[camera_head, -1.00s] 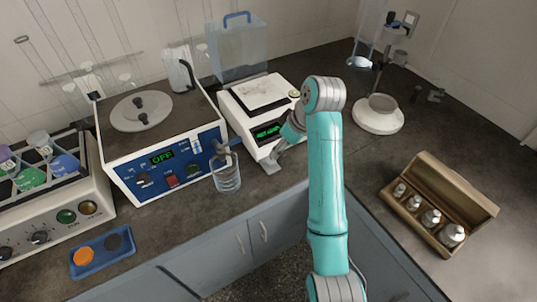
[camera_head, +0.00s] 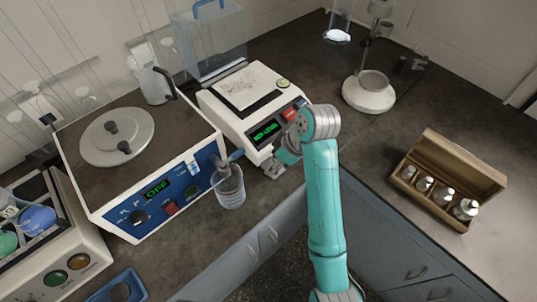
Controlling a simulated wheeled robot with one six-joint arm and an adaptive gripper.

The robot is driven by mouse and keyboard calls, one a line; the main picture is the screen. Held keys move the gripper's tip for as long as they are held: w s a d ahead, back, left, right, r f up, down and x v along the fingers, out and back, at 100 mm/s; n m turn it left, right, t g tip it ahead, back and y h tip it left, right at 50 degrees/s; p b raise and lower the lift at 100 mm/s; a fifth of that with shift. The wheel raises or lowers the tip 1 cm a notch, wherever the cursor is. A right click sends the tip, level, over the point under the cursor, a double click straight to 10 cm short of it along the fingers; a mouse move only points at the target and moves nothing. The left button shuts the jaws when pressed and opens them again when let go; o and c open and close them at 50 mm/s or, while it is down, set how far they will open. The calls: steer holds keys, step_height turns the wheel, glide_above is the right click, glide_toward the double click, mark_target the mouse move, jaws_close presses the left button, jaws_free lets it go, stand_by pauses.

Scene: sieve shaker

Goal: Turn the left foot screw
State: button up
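The white balance (camera_head: 228,123) stands on the dark bench with a flat weighing plate on top. Its green display (camera_head: 265,131) appears to read "NOT LEVEL", and a small round yellow-green level (camera_head: 283,83) sits at its back right corner. My gripper (camera_head: 272,169) is low at the balance's front edge, close to the bench. The foot screws cannot be made out; my gripper and wrist cover part of the front. I cannot tell whether the fingers are open or touch a screw.
A clear beaker (camera_head: 230,190) stands just left of my gripper, below the tap of the blue-fronted bath (camera_head: 147,213) showing "OFF". An open wooden weight box (camera_head: 465,172) and a white round-based stand (camera_head: 369,94) are to the right. The bench's front edge is close.

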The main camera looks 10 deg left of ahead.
jaws_close()
stand_by(0.3)
steer(key=m+t, duration=0.1)
steer(key=m, duration=0.2)
steer(key=m+t+h, duration=0.1)
steer(key=m, duration=0.2)
steer(key=shift+s+a+m, duration=0.1)
steer(key=shift+s+m, duration=0.05)
steer(key=shift+m, duration=0.15)
steer(key=m+h, duration=0.1)
steer(key=m, duration=0.2)
steer(key=m+t+h, duration=0.1)
steer(key=m, duration=0.2)
steer(key=shift+a+f+h, duration=0.1)
steer(key=shift+h, duration=0.2)
steer(key=shift+m, duration=0.4)
jaws_free()
